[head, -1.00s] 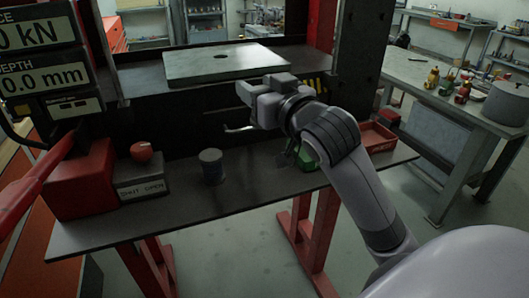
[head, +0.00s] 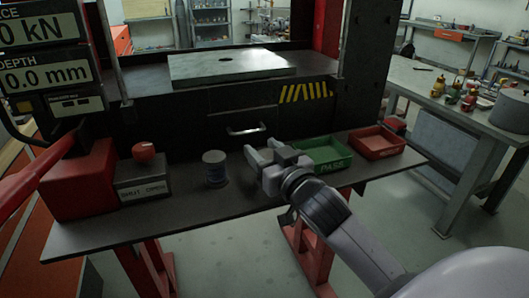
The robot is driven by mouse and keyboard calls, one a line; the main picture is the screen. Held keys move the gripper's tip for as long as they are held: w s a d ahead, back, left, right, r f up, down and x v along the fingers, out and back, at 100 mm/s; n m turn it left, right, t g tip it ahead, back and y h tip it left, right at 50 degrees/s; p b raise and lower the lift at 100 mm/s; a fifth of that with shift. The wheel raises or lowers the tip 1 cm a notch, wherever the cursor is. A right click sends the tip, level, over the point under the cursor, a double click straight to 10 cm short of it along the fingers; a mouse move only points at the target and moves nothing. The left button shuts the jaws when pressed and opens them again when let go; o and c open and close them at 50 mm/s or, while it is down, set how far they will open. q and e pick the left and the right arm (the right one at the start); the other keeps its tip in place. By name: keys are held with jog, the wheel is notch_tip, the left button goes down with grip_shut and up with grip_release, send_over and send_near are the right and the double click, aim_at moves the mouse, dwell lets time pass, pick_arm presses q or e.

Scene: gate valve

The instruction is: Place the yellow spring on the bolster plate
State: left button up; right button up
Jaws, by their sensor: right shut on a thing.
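The bolster plate (head: 245,71) is the flat, light grey-green plate with a round hole, lying on the press bed at the back. Its top is clear. I do not make out the yellow spring anywhere. My left gripper is out of view.
The shelf (head: 180,215) holds a red block and grey switch box (head: 143,190) at left, the small cylinder (head: 214,168), a green tray (head: 325,155) and a red tray (head: 377,143). A drawer handle (head: 246,131) sticks out below the press bed. Uprights flank the plate.

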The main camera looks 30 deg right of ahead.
jog(key=o, duration=0.9)
jog(key=shift+f, duration=0.15)
jog(key=o, duration=0.4)
